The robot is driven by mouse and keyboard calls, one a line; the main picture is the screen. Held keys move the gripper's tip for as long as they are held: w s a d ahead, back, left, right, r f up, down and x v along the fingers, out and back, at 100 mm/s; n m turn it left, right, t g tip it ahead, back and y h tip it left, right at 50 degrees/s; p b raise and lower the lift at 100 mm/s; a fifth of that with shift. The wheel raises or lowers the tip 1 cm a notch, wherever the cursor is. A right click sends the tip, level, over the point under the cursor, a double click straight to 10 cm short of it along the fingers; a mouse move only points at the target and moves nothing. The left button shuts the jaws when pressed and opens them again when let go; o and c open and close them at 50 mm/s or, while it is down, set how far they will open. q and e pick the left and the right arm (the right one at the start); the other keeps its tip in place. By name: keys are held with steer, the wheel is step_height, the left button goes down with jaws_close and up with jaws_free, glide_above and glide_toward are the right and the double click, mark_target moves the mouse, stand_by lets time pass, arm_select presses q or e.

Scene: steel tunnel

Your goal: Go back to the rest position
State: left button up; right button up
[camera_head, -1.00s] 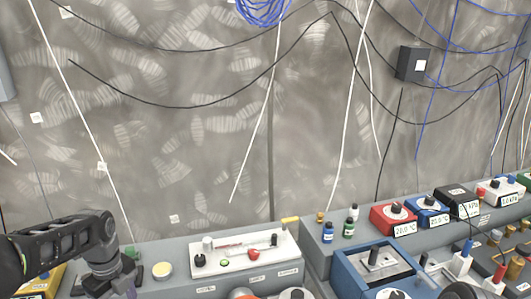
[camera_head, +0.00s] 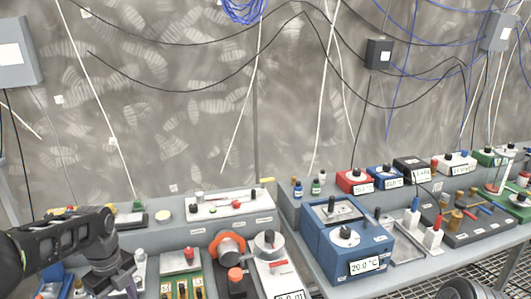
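My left arm comes in from the left edge. It bends downward at the wrist over the left bench, where my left gripper (camera_head: 122,284) is partly in view at the bottom. Its fingertips are not clear, so I cannot tell whether it is open or shut, or holding anything. A rounded black part at the bottom right looks like my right arm. My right gripper is out of view.
A blue box (camera_head: 345,240) reading 20.0 °C stands on the right bench. Left of it are an orange-ringed device (camera_head: 228,248) and a white panel (camera_head: 228,206). Red (camera_head: 355,181) and blue (camera_head: 385,177) dial boxes line the back. Cables hang on the wall.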

arm_select(q)
steer(key=s+d+f+n+h, duration=0.3)
steer(key=d+f+n, duration=0.6)
steer(key=d+f, duration=0.95)
steer(key=s+d+f+n, duration=0.5)
steer(key=s+f+n, duration=0.1)
steer(key=s+n, duration=0.2)
steer(key=s+d+f+n+h, duration=0.1)
steer(key=s+d+f+n, duration=0.5)
steer(key=s, duration=0.5)
steer(key=shift+s+d+f+n, duration=0.2)
steer(key=shift+f+n, duration=0.1)
steer(key=shift+n, duration=0.6)
